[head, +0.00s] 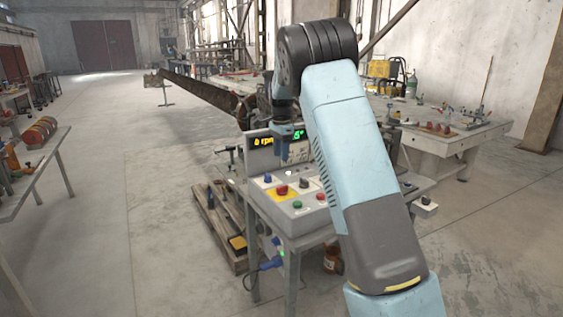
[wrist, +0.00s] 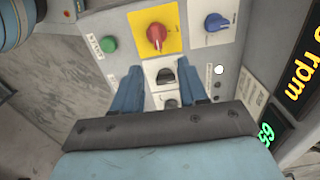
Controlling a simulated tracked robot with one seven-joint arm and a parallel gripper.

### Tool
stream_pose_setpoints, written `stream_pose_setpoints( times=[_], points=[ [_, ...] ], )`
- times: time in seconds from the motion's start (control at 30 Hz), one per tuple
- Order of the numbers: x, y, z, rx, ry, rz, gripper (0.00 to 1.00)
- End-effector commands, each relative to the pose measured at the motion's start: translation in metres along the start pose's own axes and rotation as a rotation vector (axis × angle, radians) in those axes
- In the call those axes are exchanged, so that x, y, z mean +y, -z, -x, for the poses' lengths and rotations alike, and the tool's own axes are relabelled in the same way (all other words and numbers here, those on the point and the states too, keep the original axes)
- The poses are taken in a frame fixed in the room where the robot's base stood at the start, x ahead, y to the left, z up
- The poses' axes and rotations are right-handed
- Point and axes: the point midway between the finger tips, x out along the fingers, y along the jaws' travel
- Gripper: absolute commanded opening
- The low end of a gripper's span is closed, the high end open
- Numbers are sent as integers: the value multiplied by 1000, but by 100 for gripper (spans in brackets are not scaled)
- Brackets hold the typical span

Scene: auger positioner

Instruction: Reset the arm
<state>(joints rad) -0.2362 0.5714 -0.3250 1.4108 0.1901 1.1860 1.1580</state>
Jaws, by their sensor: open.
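My gripper (head: 284,155) hangs from my raised arm above the control panel (head: 310,217) in the head view. In the wrist view my gripper (wrist: 160,92) has its two blue fingers apart with nothing between them. Beyond the fingertips are black knobs (wrist: 165,76) on the panel. A red knob on a yellow plate (wrist: 154,36), a green button (wrist: 109,44) and a blue knob (wrist: 215,22) also show there. I cannot tell whether the fingers touch the panel.
The display (head: 278,139) reads 0 rpm in yellow beside a partly hidden green figure. A wooden pallet (head: 214,224) lies left of the panel stand. A long auger (head: 205,92) runs behind it. Tables stand at the left (head: 38,165) and right (head: 452,139). The floor at left is open.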

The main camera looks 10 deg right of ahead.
Motion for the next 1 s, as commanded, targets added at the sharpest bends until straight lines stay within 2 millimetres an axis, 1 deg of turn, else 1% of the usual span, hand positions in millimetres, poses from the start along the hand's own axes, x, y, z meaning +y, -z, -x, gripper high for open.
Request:
stream_pose_setpoints(
  times=[0.1,0.4,0.47,0.53,0.67,0.8,1.0],
  points=[
    [0,0,4,0,0,0,43],
    [0,0,5,-1,0,0,43],
    [2,0,7,-1,3,5,43],
    [8,0,15,-4,13,18,43],
    [32,-1,38,-11,40,73,43],
    [66,-5,68,-14,81,161,43],
    [119,-14,103,-6,137,294,43]
  ],
)
